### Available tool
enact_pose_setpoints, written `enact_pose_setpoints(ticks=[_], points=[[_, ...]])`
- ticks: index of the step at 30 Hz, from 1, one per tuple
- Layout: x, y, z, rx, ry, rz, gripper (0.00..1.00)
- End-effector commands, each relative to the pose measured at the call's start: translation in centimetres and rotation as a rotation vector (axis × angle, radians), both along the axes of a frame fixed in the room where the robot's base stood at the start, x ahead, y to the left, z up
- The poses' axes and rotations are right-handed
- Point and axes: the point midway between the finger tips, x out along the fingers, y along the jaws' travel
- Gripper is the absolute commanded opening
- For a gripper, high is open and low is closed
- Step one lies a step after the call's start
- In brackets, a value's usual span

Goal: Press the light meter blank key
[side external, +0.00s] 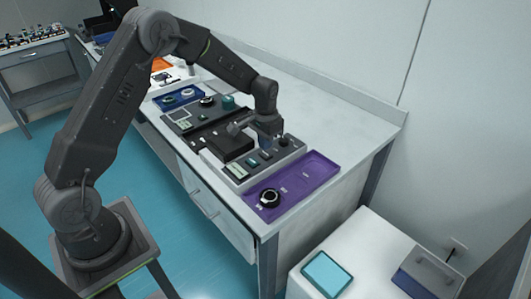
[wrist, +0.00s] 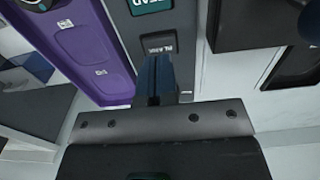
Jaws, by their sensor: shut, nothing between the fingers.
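The light meter (side external: 290,154) is a grey box with a pale display (side external: 236,171) on the bench. In the wrist view its dark blank key (wrist: 158,43) shows upside-down lettering, next to a teal READ key (wrist: 150,6). My gripper (side external: 266,151) is over the meter's panel, pointing down. In the wrist view the fingertips (wrist: 154,62) are together, with nothing between them, and overlap the near edge of the blank key. I cannot tell whether they touch it. The side view is too small to read the key labels.
A purple tray (side external: 318,171) with a black ring-shaped part (side external: 270,197) lies beside the meter. A black box (side external: 231,147) stands close to my gripper on the other side. More instruments and a blue tray (side external: 180,98) sit farther back. The bench behind the meter is clear.

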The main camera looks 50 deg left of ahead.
Motion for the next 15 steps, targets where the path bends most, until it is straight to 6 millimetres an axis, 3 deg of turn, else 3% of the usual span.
enact_pose_setpoints(ticks=[15], points=[[0.0, 0.0, -0.71, 0.0, 0.001, 0.0, 0.0]])
